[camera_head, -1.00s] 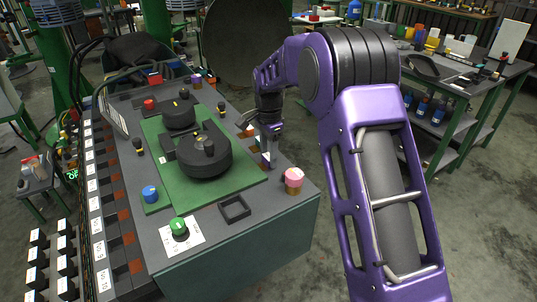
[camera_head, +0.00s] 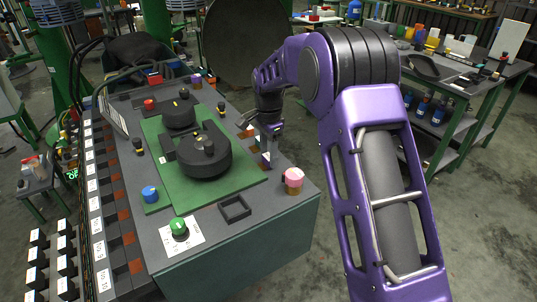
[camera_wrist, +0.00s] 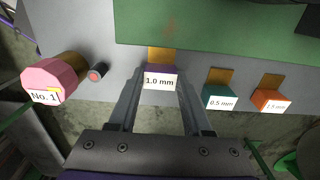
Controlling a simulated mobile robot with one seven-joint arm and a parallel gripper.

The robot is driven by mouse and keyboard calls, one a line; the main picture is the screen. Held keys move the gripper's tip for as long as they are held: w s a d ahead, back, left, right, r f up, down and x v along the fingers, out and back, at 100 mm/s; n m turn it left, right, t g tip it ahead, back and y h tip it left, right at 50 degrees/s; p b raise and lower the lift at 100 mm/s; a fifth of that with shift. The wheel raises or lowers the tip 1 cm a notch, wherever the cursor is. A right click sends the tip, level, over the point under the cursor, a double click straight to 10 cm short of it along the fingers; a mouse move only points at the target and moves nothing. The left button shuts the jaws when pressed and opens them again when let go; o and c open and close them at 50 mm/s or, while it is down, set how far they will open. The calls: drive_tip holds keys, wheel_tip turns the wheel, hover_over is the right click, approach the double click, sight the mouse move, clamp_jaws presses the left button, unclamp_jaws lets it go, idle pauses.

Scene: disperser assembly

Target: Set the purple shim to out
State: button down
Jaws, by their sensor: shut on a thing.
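The purple shim (camera_wrist: 161,70) is a small block with a white "1.0 mm" label on its front, on a brass-coloured strip that runs back to the green plate (camera_wrist: 220,29). My gripper (camera_wrist: 160,80) has one finger on each side of the shim and is shut on it. In the head view my gripper (camera_head: 267,152) points down at the right edge of the grey machine top, beside the green plate. The shim is small there and partly hidden by the fingers.
A teal 0.5 mm shim (camera_wrist: 219,97) and an orange 1.5 mm shim (camera_wrist: 271,101) stand to the right in the wrist view. A pink "No. 1" knob (camera_wrist: 49,77) and a small red-tipped button (camera_wrist: 98,72) are on the left. A black square frame (camera_head: 235,208) lies near the front.

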drive_tip(key=shift+w+d+r+p, duration=0.1)
drive_tip(key=shift+w+d+p, duration=0.15)
drive_tip(key=shift+w+d, duration=0.3)
drive_tip(key=shift+w+d+p, duration=0.2)
drive_tip(key=shift+w+d, duration=0.15)
drive_tip(key=shift+d, duration=0.35)
drive_tip(key=shift+c, duration=1.6)
unclamp_jaws()
wheel_tip(320, 180, up, 17)
drive_tip(key=p, duration=0.1)
drive_tip(key=shift+r, duration=0.2)
